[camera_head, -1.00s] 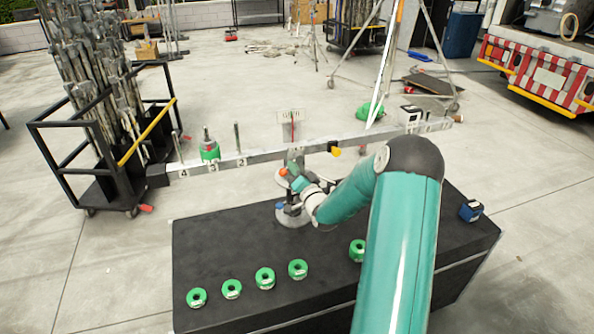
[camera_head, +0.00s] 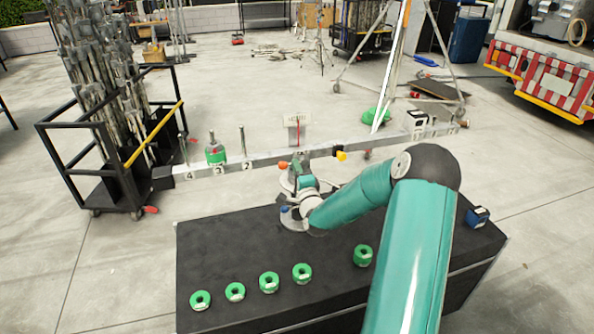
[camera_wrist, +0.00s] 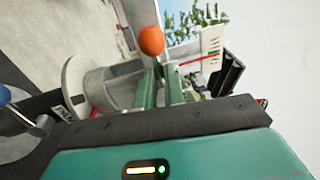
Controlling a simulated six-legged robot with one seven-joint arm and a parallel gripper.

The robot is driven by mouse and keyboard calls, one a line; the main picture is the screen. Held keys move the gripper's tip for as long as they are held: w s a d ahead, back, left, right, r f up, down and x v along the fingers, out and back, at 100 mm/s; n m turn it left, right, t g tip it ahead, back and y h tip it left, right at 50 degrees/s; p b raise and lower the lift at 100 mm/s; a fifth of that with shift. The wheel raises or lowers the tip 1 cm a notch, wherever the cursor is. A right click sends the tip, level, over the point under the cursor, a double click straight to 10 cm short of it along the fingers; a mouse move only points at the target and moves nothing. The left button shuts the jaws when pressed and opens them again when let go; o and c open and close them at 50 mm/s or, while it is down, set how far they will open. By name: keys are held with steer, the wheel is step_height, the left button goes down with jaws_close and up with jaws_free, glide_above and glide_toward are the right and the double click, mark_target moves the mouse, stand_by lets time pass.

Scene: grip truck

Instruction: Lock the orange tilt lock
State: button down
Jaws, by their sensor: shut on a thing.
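The orange tilt lock (camera_head: 283,165) is a small orange knob on the stand under the long balance beam (camera_head: 215,171). In the wrist view the orange knob (camera_wrist: 151,41) shows large and rounded, just beyond my green fingers. My gripper (camera_wrist: 160,72) is shut on the knob's thin stem, with the round end sticking out past the fingertips. In the head view my gripper (camera_head: 298,176) is small, at the stand just right of the knob, and its fingers are hard to make out. A yellow knob (camera_head: 341,156) is on the beam's right part.
Several green ring weights (camera_head: 269,282) lie on the black table (camera_head: 215,252). A blue knob (camera_wrist: 4,95) is at the wrist view's left edge. A rack of rods (camera_head: 105,190) stands left.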

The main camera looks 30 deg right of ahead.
stand_by(0.5)
steer(key=c, duration=1.5)
jaws_free()
steer(key=v, duration=1.3)
steer(key=shift+s+a, duration=0.1)
steer(key=shift+s, duration=0.3)
